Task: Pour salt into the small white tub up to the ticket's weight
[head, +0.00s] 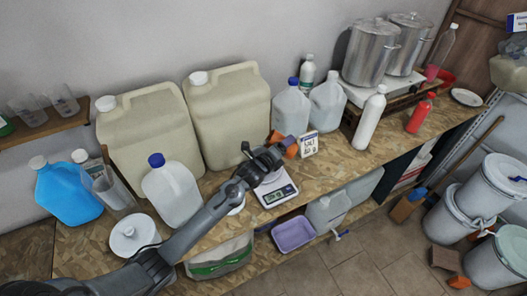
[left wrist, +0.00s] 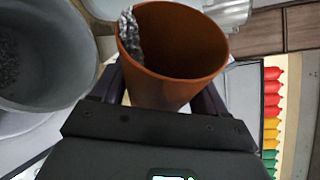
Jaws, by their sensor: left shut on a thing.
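My left gripper (head: 282,149) is shut on an orange-brown cup (left wrist: 175,45), held tilted above the kitchen scale (head: 279,196); the cup also shows in the head view (head: 291,151). In the left wrist view a grey, grainy streak (left wrist: 130,32) lies along the cup's inner left side near the rim. Left of the cup is a round pale container (left wrist: 88,62) with dark-grey grains inside, seemingly the small white tub. In the head view my gripper mostly hides the tub. A ticket (head: 309,145) reading "SALT" stands behind the scale; its weight and the scale's reading are too small to read.
A blue-capped jug (head: 172,194) and large beige canisters (head: 228,108) stand left of the scale. Pale jugs (head: 291,106) stand behind, and a white bottle (head: 369,118) at right. A purple basin (head: 293,235) is below the bench edge.

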